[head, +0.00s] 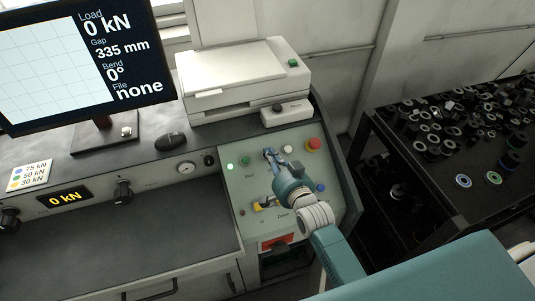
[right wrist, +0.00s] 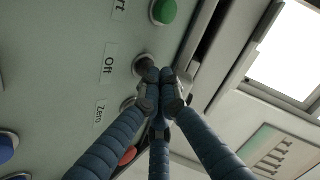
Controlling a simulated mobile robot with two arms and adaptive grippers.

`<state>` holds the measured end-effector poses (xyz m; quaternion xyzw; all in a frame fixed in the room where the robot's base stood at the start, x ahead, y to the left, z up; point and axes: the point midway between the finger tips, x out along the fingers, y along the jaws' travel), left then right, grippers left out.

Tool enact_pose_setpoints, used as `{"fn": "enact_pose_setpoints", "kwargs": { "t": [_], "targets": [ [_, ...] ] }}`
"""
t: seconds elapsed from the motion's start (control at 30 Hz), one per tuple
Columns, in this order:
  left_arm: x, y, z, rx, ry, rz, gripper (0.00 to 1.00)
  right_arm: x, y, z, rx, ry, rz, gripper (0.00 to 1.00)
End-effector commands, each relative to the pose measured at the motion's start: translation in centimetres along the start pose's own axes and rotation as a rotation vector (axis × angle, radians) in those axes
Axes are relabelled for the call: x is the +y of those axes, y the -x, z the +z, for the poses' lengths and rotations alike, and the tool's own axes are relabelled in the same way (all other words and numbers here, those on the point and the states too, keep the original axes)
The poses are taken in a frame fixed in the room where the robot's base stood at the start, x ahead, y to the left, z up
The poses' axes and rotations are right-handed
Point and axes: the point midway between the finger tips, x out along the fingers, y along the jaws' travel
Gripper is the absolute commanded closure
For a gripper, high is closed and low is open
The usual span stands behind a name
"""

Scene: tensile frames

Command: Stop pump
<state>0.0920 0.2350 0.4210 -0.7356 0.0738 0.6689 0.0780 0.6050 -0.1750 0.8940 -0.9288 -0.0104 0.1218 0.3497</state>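The sloped control panel (head: 235,190) stands right of the bench, with a green button (head: 246,160) and a small lit green lamp (head: 230,167). My right gripper (head: 269,155) reaches over the panel's upper part. In the right wrist view its blue fingers (right wrist: 161,85) are drawn together, with no object visible between them. Their tips are at the dark button (right wrist: 145,63) beside the "Off" label (right wrist: 109,58) and partly cover it. I cannot tell whether they touch or press it. The green button (right wrist: 163,11) sits beside it. My left gripper is out of view.
A large red button (head: 314,145), a white button (head: 288,150), a blue button (head: 320,188) and a yellow control (head: 265,205) are close by. A printer (head: 240,75) stands behind. A dark table (head: 385,140) with many small parts is at right. The monitor (head: 85,65) reads 0 kN.

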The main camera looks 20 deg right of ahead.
Motion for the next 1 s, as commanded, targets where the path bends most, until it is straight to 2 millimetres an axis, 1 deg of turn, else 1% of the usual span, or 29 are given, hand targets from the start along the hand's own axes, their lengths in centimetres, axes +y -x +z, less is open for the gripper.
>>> {"fn": "enact_pose_setpoints", "kwargs": {
  "t": [0.13, 0.47, 0.77, 1.0],
  "targets": [
    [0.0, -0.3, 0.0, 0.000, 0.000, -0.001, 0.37, 0.4, -0.4, 0.4, -0.002, -0.001, 0.002, 1.00],
    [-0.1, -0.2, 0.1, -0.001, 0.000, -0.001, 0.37, 0.4, -0.4, 0.4, -0.003, -0.001, 0.003, 1.00],
    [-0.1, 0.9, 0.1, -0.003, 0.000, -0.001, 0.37, 0.0, 0.1, -0.1, -0.003, 0.000, 0.003, 1.00],
    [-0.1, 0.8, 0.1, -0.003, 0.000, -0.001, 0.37, 0.0, 0.1, 0.0, -0.001, 0.000, 0.002, 1.00]
  ]
}}
